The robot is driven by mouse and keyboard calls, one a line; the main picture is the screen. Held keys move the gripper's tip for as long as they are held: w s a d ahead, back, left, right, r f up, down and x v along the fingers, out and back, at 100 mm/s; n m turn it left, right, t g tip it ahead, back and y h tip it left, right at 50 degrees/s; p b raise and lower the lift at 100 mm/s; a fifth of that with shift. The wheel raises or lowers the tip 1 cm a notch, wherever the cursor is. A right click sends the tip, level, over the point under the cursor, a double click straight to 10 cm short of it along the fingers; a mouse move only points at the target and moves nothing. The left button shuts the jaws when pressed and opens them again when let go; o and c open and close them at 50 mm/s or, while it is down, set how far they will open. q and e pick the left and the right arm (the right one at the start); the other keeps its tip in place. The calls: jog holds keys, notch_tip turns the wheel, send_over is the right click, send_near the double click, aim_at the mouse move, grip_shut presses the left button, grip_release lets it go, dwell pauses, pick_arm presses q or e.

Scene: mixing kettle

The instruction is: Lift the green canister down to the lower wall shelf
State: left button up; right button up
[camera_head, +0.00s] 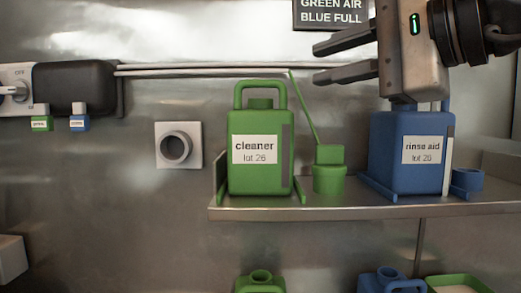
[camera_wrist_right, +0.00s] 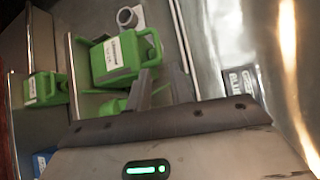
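The green canister (camera_head: 258,180), labelled "cleaner lot 26", stands upright on the metal wall shelf (camera_head: 350,209). Its loop handle is on top. It also shows in the right wrist view (camera_wrist_right: 112,76). My right gripper (camera_head: 316,63) is open and empty, to the right of and above the green canister's handle, clear of it. Its two fingers point left in the head view; they also show in the right wrist view (camera_wrist_right: 160,84). My left gripper is not in view. A lower shelf surface is not clearly visible in the head view.
A blue canister (camera_head: 404,178), labelled "rinse aid", stands on the shelf below my right gripper. A small green cup (camera_head: 329,182) with a thin tube stands between the canisters. Tops of another green container (camera_head: 261,284) and a blue one (camera_head: 388,282) show below.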

aim_at(267, 83)
jog(key=x, duration=0.3)
jog(key=p+x, duration=0.1)
jog(key=x, duration=0.3)
jog(key=p+x, duration=0.1)
jog(key=x, duration=0.3)
jog(key=shift+a+f, duration=0.3)
jog(key=shift+s, duration=0.1)
grip_shut()
